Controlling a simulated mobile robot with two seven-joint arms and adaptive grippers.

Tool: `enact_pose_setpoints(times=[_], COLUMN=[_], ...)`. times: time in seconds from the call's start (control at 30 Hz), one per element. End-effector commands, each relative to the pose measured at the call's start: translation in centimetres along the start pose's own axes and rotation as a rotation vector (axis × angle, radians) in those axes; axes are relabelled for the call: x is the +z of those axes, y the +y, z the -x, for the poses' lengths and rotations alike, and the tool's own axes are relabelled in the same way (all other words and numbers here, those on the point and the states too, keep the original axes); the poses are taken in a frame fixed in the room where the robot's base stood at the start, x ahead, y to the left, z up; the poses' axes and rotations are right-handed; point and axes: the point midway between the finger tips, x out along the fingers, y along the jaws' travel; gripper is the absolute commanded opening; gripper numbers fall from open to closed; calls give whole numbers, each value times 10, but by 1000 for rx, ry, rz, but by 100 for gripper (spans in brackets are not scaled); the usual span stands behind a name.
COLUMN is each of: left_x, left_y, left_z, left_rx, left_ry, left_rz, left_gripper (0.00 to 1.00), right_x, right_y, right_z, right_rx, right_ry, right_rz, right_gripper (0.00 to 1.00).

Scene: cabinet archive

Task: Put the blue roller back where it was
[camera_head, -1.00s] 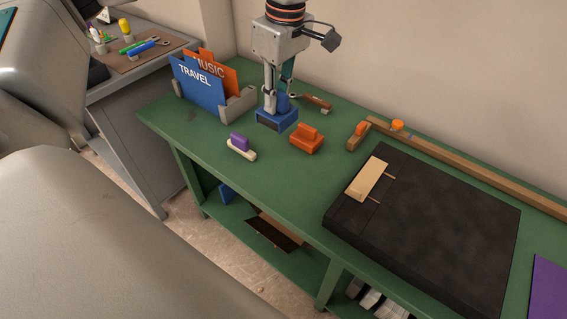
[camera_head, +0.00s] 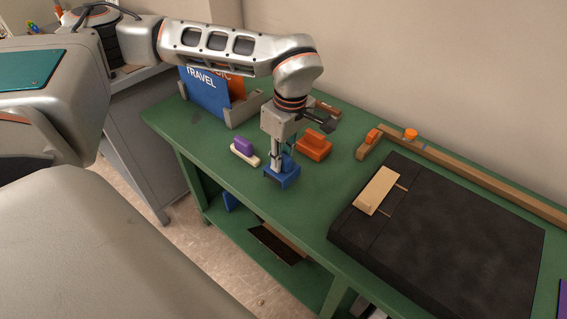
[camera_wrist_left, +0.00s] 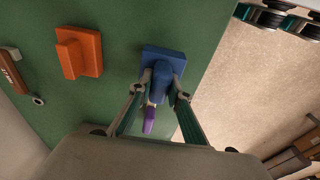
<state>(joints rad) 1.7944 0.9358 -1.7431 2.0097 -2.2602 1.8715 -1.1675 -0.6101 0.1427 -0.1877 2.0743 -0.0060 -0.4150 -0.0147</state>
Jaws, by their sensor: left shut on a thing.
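The blue roller (camera_head: 283,180) shows as a blue blocky piece with a wide base and a raised grip. My left gripper (camera_head: 277,162) points down and is shut on its grip, over the green table near its front edge. In the left wrist view the blue roller (camera_wrist_left: 163,54) is between the two fingertips (camera_wrist_left: 161,88). Whether its base touches the table or hangs just above it, I cannot tell. My right gripper is in neither view.
An orange piece of similar shape (camera_head: 314,146) stands just behind. A purple-and-cream piece (camera_head: 245,150) is to the left. A file holder with a blue TRAVEL folder (camera_head: 206,94) stands back left. A large black slab (camera_head: 450,240) fills the right side.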

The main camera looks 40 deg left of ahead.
Motion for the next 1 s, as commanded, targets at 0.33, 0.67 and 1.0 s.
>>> enact_pose_setpoints(times=[0.33, 0.67, 1.0], left_x=[2, 3, 2], left_y=[0, 0, 0], left_z=[-17, -20, -13], left_rx=[1, -1, 2], left_ry=[-1, 0, -1], left_rz=[1, 0, 0], left_gripper=[0, 34, 34], right_x=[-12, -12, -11], right_y=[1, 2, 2], right_z=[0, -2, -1], right_rx=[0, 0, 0], right_ry=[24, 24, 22], right_rz=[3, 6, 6], right_gripper=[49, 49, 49])
